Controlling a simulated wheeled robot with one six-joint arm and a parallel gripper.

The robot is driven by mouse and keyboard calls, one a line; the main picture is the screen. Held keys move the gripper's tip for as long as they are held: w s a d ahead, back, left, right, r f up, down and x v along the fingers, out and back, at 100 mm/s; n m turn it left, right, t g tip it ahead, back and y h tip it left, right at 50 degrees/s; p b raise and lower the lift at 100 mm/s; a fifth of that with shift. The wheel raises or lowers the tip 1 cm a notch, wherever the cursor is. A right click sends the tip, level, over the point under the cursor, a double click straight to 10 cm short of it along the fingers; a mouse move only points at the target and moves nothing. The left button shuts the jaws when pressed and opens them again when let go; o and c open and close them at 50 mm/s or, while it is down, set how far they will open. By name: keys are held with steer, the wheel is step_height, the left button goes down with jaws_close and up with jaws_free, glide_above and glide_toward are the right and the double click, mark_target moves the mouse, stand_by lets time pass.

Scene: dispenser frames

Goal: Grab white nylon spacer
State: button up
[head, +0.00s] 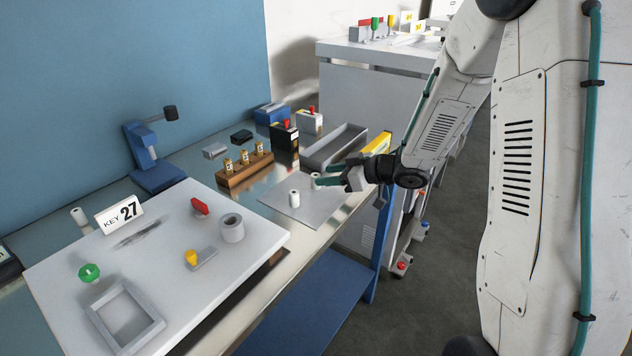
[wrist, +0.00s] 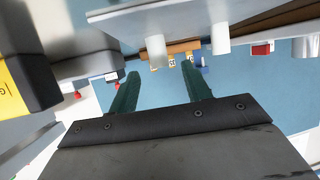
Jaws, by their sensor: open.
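Two small white cylindrical spacers stand on a grey plate (head: 318,212) on the bench in the head view. The nearer one (head: 294,199) stands clear of my gripper. The farther one (head: 315,178) is at my fingertips and partly covered by them. My gripper (head: 325,176) reaches in from the right with its green fingers apart. The wrist view appears upside down. There, one spacer (wrist: 157,50) shows just beyond and between the open fingertips (wrist: 160,70). The other spacer (wrist: 220,38) is to the right, outside the fingers. Whether a finger touches the spacer cannot be told.
A wooden block with several brass pieces (head: 245,172) stands behind the plate, and a grey tray (head: 335,146) lies behind my gripper. A raised white board (head: 150,265) with a KEY 27 card (head: 119,214) fills the left front. Another white cylinder (head: 81,220) stands at far left.

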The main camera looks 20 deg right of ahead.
steer(key=shift+x, duration=1.2)
steer(key=c, duration=1.1)
steer(key=shift+o, duration=0.2)
steer(key=shift+r, duration=0.1)
